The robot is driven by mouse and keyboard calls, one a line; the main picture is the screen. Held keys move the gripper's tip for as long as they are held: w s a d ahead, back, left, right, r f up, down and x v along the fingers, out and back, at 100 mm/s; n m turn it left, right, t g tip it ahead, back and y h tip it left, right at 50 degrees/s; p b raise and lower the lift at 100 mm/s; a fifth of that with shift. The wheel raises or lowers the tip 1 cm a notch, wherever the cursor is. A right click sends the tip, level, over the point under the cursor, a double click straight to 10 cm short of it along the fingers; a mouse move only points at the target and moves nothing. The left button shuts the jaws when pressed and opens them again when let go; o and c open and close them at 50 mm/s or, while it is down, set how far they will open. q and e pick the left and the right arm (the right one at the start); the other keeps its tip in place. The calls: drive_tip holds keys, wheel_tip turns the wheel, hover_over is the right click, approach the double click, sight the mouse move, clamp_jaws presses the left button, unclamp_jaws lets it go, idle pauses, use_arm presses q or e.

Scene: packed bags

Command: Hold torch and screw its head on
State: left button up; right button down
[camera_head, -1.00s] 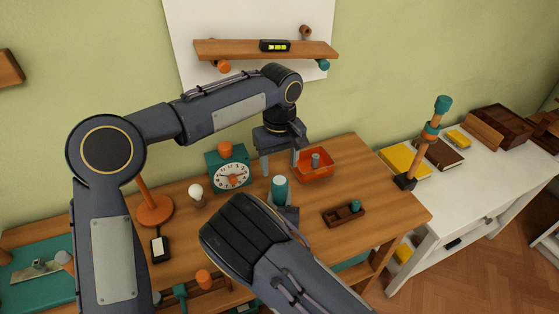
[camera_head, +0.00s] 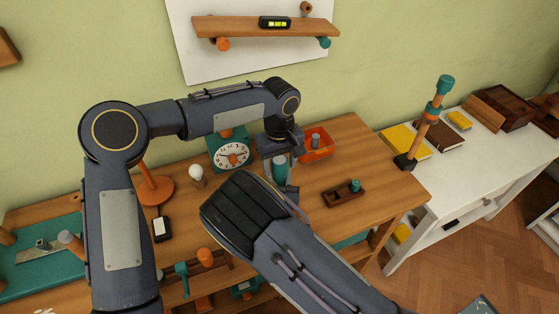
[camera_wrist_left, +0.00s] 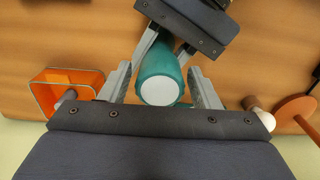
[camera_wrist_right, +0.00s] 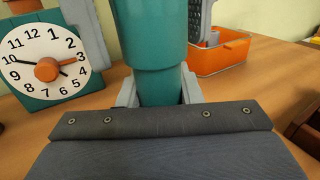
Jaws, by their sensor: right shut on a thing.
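The teal torch (camera_head: 279,168) stands upright above the wooden table, with a pale round end face (camera_wrist_left: 160,91) on top. In the right wrist view its wider upper part, the head (camera_wrist_right: 150,35), sits over a narrower body (camera_wrist_right: 157,88); I cannot tell how tight the joint is. My right gripper (camera_wrist_right: 158,92) is shut on the body; in the head view my forearm mostly hides it. My left gripper (camera_head: 281,158) points down over the torch. In the left wrist view its fingers (camera_wrist_left: 161,88) are open on both sides of the head, with gaps visible.
An orange tray (camera_wrist_right: 218,60) holding a grey item stands behind right. A teal clock (camera_head: 232,153), light bulb (camera_head: 196,173) and orange lamp base (camera_head: 153,189) stand to the left. A small wooden box (camera_head: 343,195) lies right.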

use_arm(q)
drive_tip(key=c, duration=0.9)
drive_tip(key=m, duration=2.1)
drive_tip(key=o, duration=1.2)
wheel_tip(320, 180, up, 12)
